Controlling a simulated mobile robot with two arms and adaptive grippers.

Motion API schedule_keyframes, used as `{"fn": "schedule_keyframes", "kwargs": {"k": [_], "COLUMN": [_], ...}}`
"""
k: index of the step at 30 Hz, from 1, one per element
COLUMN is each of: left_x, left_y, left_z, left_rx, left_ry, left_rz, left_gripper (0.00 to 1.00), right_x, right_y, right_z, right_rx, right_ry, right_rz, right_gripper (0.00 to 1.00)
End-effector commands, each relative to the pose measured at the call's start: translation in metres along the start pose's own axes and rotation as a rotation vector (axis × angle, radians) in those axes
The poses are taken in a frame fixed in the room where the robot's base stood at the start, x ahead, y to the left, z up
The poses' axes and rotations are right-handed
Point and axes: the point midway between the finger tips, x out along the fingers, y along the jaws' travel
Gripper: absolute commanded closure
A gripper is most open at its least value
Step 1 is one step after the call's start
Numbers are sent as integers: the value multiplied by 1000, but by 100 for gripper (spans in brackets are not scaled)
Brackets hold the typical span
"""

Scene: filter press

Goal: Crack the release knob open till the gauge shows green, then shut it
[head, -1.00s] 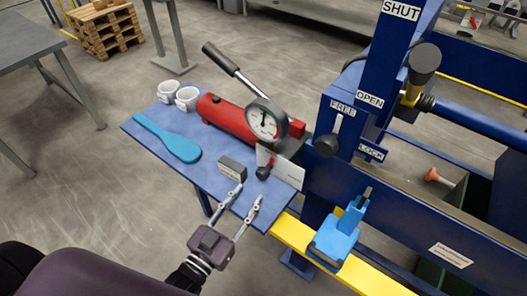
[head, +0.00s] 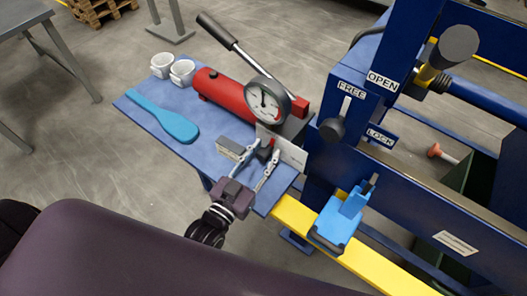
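The release knob (head: 264,152), small and black with a bit of red, sits at the front of the red hand pump (head: 226,98), below the gauge. The round gauge (head: 267,99) has a white face; its needle points roughly up, and I cannot make out a green zone. My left gripper (head: 262,165) is open, its two fingers pointing at the knob, one on each side or just short of it; I cannot tell whether they touch it. My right gripper is not in view.
The blue shelf (head: 210,160) also holds a blue paddle (head: 166,126), two white cups (head: 172,70) and a small grey block (head: 232,149). The pump's lever (head: 237,50) slants up left. The blue press frame (head: 330,170) stands right, with a blue clamp-like tool (head: 338,220) in front.

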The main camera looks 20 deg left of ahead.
Motion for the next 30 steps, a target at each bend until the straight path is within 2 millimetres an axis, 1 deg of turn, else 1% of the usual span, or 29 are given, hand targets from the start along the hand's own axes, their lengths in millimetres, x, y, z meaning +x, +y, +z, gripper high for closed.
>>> {"fn": "schedule_keyframes", "kwargs": {"k": [2, 6, 12, 15, 17, 19, 24, 30], "left_x": [0, 0, 0, 0, 0, 0, 0, 0], "left_y": [0, 0, 0, 0, 0, 0, -1, -1], "left_z": [0, 0, 0, 0, 0, -2, -2, 1], "left_rx": [0, 0, 0, 0, -5, -35, -158, -209], "left_ry": [0, -1, -1, -1, -2, -6, -23, -26], "left_rz": [0, 0, 0, 0, 0, 1, 1, 0], "left_gripper": [67, 67, 89, 98, 98, 98, 98, 98], "right_x": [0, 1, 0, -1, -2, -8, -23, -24], "right_y": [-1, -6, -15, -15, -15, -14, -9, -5], "right_z": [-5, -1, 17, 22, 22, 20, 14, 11], "right_rx": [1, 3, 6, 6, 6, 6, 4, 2], "right_ry": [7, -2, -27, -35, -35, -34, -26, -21], "right_rz": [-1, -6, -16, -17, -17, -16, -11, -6], "right_gripper": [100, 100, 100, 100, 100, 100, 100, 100]}}
